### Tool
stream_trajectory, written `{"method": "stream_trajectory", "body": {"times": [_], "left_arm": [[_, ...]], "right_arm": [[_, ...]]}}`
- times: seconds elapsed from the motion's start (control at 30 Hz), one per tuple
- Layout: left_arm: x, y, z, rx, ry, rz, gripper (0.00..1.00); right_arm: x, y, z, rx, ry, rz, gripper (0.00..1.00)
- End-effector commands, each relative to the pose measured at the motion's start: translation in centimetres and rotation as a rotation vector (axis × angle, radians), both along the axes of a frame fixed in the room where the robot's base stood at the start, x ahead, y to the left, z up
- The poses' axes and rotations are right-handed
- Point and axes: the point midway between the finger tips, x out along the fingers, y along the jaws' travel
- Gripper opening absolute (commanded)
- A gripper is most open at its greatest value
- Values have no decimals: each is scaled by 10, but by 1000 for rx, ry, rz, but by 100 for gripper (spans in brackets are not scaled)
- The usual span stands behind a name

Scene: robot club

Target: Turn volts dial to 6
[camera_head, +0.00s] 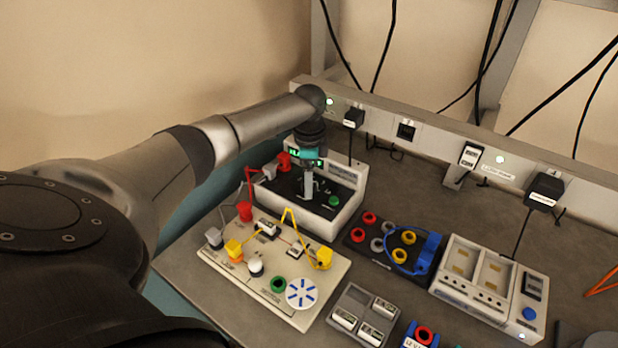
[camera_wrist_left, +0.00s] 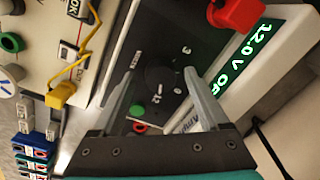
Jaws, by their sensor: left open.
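The power supply (camera_head: 345,213) is a pale box with a black sloped panel at the back of the bench. Its green display (camera_wrist_left: 240,55) reads 12.0 V and what looks like OFF in the left wrist view. The volts dial (camera_wrist_left: 161,80) looks like a dark round knob on the black panel, with small white marks around it; its pointer is too dark to read. My left gripper (camera_head: 309,190) points down over the panel, open and empty. In the left wrist view its fingers stand apart on either side of the dial; contact cannot be told. The right gripper is not in view.
A red plug (camera_wrist_left: 238,12) sits near the display. A cream circuit board (camera_head: 225,262) with yellow and red leads lies in front. A dark socket block (camera_head: 355,238) and a pale charger-like unit (camera_head: 455,270) stand to the right. A socket rail (camera_head: 440,130) runs behind.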

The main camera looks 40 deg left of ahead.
Motion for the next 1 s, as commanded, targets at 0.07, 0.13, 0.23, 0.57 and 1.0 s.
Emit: {"method": "stream_trajectory", "body": {"times": [0.07, 0.13, 0.23, 0.57, 1.0], "left_arm": [[0, 0, 0, 0, 0, 0, 73], [0, 0, 0, 0, 0, 0, 65], [0, 0, 0, 0, 0, 0, 54], [0, 0, 1, 0, 0, 1, 17], [0, 0, 1, -1, 1, 16, 0]], "right_arm": [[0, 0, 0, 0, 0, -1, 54], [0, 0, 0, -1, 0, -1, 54], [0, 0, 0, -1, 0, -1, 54], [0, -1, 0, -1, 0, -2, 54], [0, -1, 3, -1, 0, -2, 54]]}}
